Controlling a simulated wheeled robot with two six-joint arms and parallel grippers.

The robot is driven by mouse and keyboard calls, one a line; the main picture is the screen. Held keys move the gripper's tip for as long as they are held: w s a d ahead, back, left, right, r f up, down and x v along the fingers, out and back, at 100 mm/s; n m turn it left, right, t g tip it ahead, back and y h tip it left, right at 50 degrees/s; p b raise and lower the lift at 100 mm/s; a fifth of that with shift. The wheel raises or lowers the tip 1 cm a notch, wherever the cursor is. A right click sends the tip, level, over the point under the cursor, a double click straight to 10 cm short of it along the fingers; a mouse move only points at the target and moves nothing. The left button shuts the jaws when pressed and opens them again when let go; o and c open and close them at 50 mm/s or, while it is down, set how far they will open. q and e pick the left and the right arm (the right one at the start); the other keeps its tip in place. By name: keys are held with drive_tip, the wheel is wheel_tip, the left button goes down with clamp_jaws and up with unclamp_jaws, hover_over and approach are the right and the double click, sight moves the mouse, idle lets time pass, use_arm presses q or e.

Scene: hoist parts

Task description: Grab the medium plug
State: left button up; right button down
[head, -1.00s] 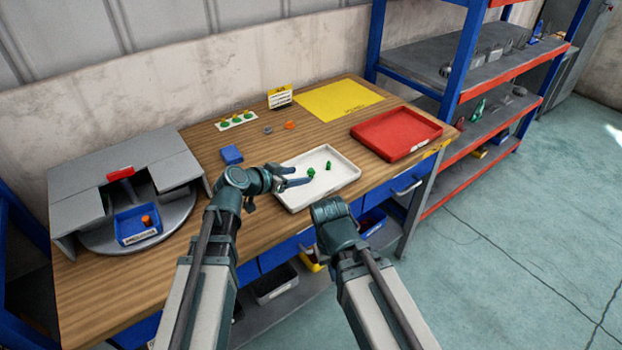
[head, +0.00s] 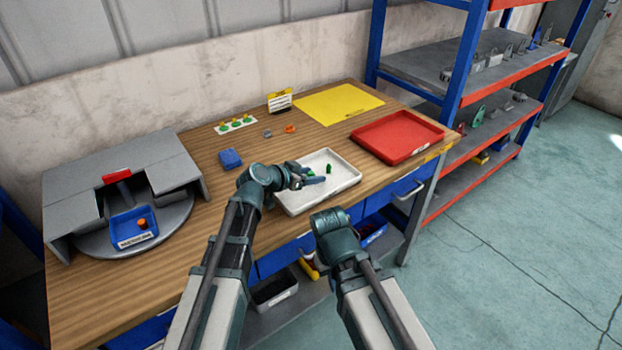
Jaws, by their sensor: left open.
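Two small green plugs lie in the white tray. One green plug (head: 329,168) is in clear view; the other (head: 308,171) is partly covered by my left gripper. I cannot tell from their size which is the medium one. My left gripper (head: 314,178) is open over the left part of the white tray (head: 345,186), close beside the partly covered plug. Its fingers point right, and I see nothing between them. My right arm ends at a joint in front of the tray; its gripper is hidden.
A white card (head: 235,125) with several green pieces lies at the back, near a grey ring (head: 267,133) and an orange ring (head: 290,128). A red tray (head: 398,138) is right. A blue box (head: 230,158) and a turntable with a blue bin (head: 134,227) are left.

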use_arm(q)
clamp_jaws()
drive_tip(key=shift+r, duration=0.1)
